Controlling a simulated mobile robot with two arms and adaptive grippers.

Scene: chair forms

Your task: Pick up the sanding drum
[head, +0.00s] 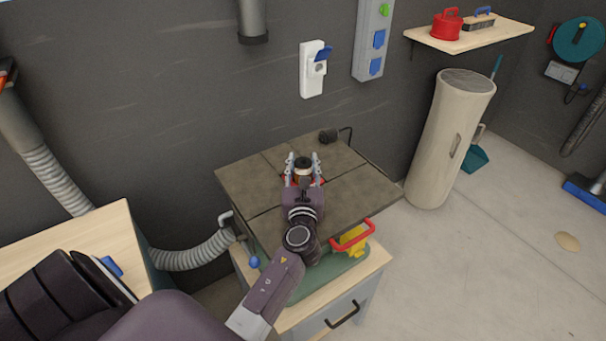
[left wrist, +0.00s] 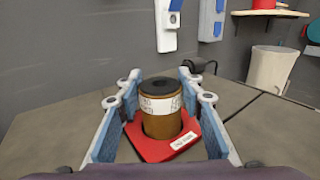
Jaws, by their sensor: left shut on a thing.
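The sanding drum (left wrist: 161,108) is an upright brown cylinder with a dark top and a white printed band. It stands in a red plate (left wrist: 150,150) with a small white label on the worktop. In the head view, the drum (head: 303,170) shows as a small dark-topped cylinder near the middle of the worktop. My left gripper (head: 303,158) reaches over the worktop, one finger on each side of the drum, and is shut on it. In the left wrist view, the exact contact spots are hard to see. My right gripper is not in view.
The dark worktop (head: 250,180) sits on a cabinet (head: 350,300). A small black fitting with a cable (head: 328,136) lies near its back edge. A red handle with a yellow part (head: 352,238) is at the front. A beige cylindrical bin (head: 448,140) stands to the right.

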